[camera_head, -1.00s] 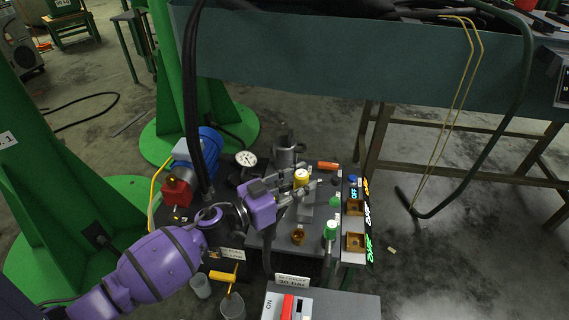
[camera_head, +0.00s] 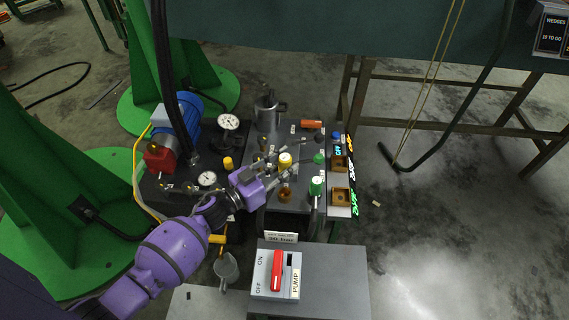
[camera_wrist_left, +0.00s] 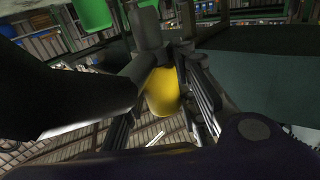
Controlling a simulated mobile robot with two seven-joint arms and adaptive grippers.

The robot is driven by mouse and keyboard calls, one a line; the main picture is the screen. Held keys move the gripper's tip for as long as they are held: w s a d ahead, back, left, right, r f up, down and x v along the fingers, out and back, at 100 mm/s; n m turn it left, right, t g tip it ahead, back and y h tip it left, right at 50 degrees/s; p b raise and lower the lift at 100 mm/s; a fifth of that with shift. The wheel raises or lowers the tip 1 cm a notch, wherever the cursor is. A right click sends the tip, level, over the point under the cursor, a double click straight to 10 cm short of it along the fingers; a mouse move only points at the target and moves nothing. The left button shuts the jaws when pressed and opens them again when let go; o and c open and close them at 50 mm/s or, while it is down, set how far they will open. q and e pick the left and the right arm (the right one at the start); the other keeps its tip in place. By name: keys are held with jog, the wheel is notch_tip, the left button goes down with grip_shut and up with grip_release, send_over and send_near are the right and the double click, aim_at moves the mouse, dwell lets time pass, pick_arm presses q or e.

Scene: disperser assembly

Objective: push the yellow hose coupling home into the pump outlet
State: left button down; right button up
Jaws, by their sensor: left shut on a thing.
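The yellow hose coupling (camera_head: 285,160) has a pale top and stands upright over the grey bench plate in the head view. My left gripper (camera_head: 280,170) reaches it from the lower left, its fingers closed around it. In the left wrist view the yellow body (camera_wrist_left: 162,93) sits between the fingers, below a grey cylinder. The pump unit, with a blue motor (camera_head: 183,118) and a red block (camera_head: 159,158), stands left of the gripper. I cannot tell which opening is the pump outlet, or whether the coupling touches it. My right gripper is not in view.
Two dial gauges, one of them a white dial (camera_head: 228,122), stand close to my left arm. A green-capped part (camera_head: 317,186) and brown trays (camera_head: 341,196) are right of the coupling. A pump switch box (camera_head: 276,274) is in front. A black hose (camera_head: 160,60) hangs at left.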

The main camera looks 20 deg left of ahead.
pick_arm(q)
jog(key=shift+f+b, duration=1.55)
jog(key=shift+f, duration=1.15)
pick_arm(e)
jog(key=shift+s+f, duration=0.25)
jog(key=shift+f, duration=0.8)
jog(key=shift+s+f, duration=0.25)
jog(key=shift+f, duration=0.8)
pick_arm(q)
jog(key=shift+p, duration=0.35)
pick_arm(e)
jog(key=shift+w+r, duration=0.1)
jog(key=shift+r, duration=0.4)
pick_arm(q)
jog(key=shift+f+b, duration=1.25)
jog(key=shift+f, duration=0.75)
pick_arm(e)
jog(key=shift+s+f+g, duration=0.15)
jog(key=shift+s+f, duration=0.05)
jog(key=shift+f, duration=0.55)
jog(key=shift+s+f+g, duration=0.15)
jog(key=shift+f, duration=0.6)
pick_arm(q)
jog(key=c, duration=1.3)
grip_release()
jog(key=shift+s+a+f, duration=0.1)
jog(key=shift+s+a, duration=0.05)
jog(key=shift+s, duration=0.15)
jog(key=v, duration=1.1)
jog(key=shift+r, duration=0.25)
